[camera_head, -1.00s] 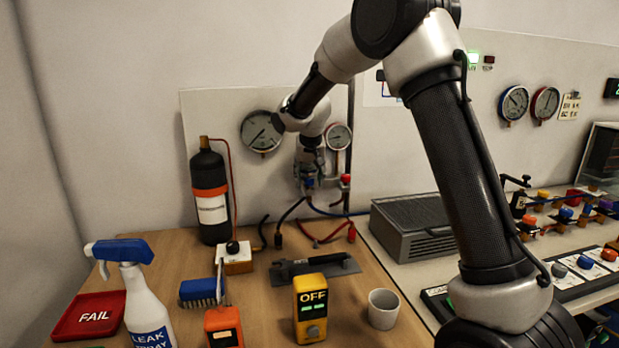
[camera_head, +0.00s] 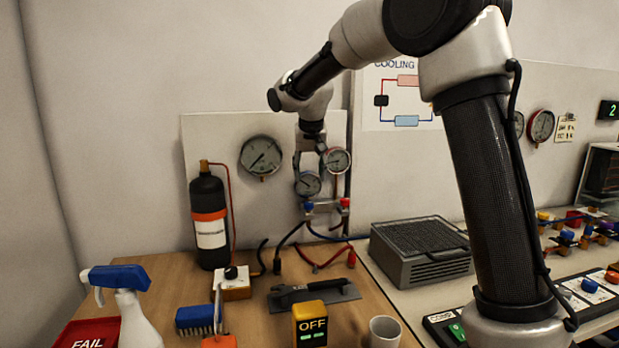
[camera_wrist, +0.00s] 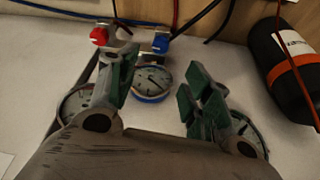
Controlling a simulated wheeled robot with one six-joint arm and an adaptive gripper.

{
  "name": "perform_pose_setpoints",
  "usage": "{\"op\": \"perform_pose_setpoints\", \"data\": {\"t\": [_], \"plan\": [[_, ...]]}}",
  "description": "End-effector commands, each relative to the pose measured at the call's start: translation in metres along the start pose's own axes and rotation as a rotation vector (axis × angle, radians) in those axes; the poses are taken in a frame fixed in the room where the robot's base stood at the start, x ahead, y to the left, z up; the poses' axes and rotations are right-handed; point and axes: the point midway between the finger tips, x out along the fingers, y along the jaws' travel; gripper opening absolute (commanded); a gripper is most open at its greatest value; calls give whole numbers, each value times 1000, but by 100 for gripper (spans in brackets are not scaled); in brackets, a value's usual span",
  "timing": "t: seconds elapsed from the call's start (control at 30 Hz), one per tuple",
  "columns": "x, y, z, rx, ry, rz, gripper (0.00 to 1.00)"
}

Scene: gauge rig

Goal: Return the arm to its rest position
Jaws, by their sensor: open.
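My gripper (camera_head: 309,168) points down in front of the back panel, at the end of my raised arm. In the wrist view its two green-padded fingers (camera_wrist: 160,78) stand apart with nothing held between them. A blue-rimmed gauge (camera_wrist: 151,81) shows beyond the gap between the fingers. In the head view this gauge (camera_head: 307,185) sits just below the fingertips, on a manifold with a blue knob (camera_head: 308,206) and a red knob (camera_head: 344,202). I cannot tell how far the fingers are from the gauge.
A large gauge (camera_head: 261,156) and a smaller red-rimmed gauge (camera_head: 337,160) are on the panel (camera_head: 200,135). A black cylinder (camera_head: 208,222) stands at left.

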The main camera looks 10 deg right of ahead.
Motion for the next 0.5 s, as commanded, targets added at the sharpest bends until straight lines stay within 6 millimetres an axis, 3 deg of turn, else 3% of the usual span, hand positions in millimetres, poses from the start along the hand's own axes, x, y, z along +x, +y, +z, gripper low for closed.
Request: {"op": "perform_pose_setpoints", "data": {"t": [0.33,0.43,0.5], "plan": [[1,0,2,-70,-7,1,50],[18,8,31,-166,-79,13,50],[22,19,61,-230,-135,14,50]]}}
